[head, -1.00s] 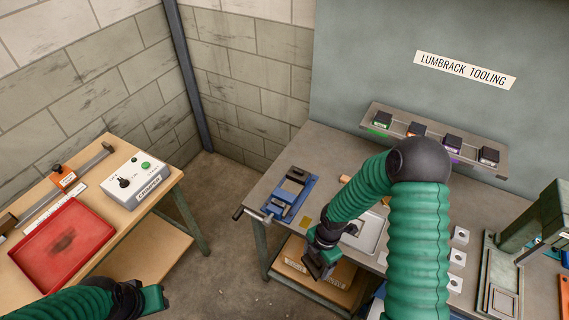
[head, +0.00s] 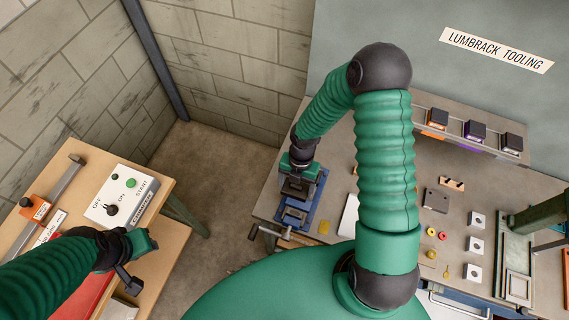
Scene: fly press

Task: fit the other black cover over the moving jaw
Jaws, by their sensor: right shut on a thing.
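My right gripper (head: 297,186) is right over the vise jaws, pointing down. It is shut on a dark piece, the black cover, which mostly blends with the fingers. The gripper hides the jaws, so I cannot tell whether the cover touches the moving jaw or sits over it.
A rack (head: 465,135) with dark blocks stands at the back of the bench (head: 400,212). White blocks, small rings and a press (head: 535,220) are to the right. On the left table are a control box (head: 122,198) and a red tray (head: 90,295).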

